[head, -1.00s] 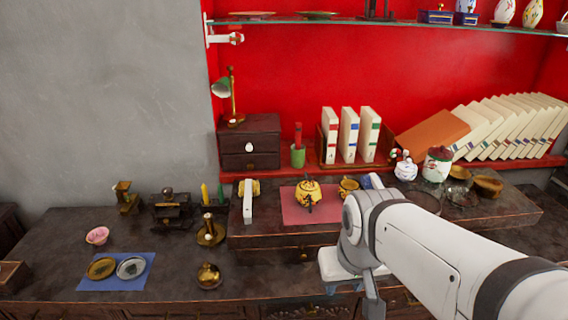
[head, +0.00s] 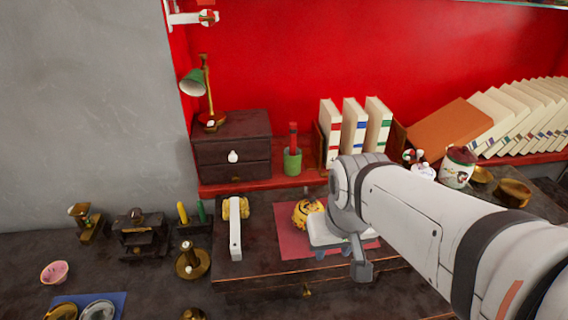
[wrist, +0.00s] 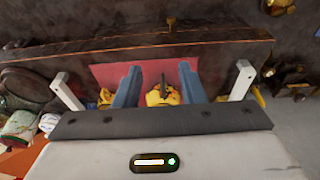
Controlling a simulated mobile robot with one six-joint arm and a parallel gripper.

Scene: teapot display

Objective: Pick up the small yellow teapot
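The small yellow teapot (head: 303,213) has dark markings and stands on a red mat (head: 290,245) on the raised counter section. In the head view my white gripper partly covers its right side. In the wrist view the teapot (wrist: 160,98) shows between the two blue fingers of my gripper (wrist: 160,72), with its dark spout or handle pointing up the picture. The fingers are apart, with gaps visible on both sides of the teapot. I cannot tell how far above or behind it they are. Its lower part is hidden by the gripper body.
A white upright bar (head: 235,228) and another yellow pot (head: 243,207) stand left of the mat. A second white bar (wrist: 67,91) shows in the wrist view. A drawer box (head: 232,160), a green cup (head: 292,161) and binders (head: 354,132) stand behind. A lidded jar (head: 457,169) is right.

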